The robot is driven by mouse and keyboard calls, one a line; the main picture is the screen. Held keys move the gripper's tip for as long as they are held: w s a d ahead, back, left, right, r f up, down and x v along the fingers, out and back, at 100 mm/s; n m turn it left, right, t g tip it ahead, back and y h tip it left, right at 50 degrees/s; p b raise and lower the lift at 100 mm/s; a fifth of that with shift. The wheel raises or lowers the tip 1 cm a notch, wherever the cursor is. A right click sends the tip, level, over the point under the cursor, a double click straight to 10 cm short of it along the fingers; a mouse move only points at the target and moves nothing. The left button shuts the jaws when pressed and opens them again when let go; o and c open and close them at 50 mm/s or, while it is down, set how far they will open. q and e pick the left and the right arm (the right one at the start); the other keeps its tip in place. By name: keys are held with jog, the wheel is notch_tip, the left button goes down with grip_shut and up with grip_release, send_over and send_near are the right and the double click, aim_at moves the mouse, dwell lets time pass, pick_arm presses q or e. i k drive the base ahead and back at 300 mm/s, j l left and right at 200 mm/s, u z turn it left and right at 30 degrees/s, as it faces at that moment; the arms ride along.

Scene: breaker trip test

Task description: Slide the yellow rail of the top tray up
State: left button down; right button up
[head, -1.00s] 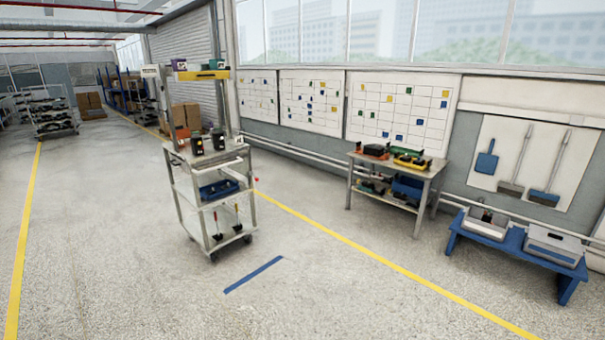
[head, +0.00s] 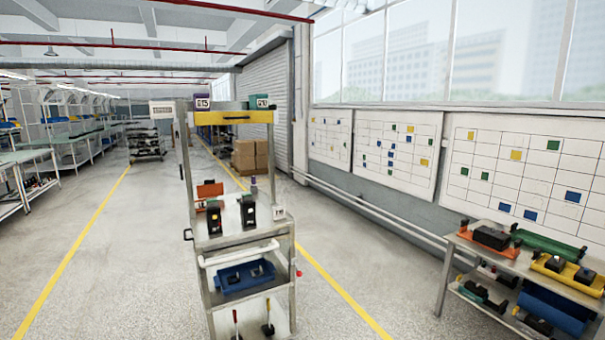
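The trolley stands upright in the middle of the head view. Its top tray (head: 215,118) sits across the top of two tall posts, with a yellow rail (head: 262,117) along its front edge. A dark strip shows on the rail near its middle. A purple box and a green box (head: 262,102) with a label stand on the top tray. Neither of my grippers is in view.
The trolley's middle shelf (head: 240,238) holds black breaker-like devices (head: 248,211); a blue bin (head: 245,275) sits below. A work table (head: 480,255) with tools stands at the right. The floor left of the trolley (head: 120,260) is clear.

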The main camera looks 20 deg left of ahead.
aim_at(237, 118)
jog(key=i+l+u, duration=0.1)
jog(key=i+u, duration=0.3)
jog(key=i+l+u, duration=0.25)
jog(key=i+u, duration=0.2)
jog(key=i, duration=0.2)
jog(key=i+l+u, duration=0.4)
jog(key=i, duration=0.05)
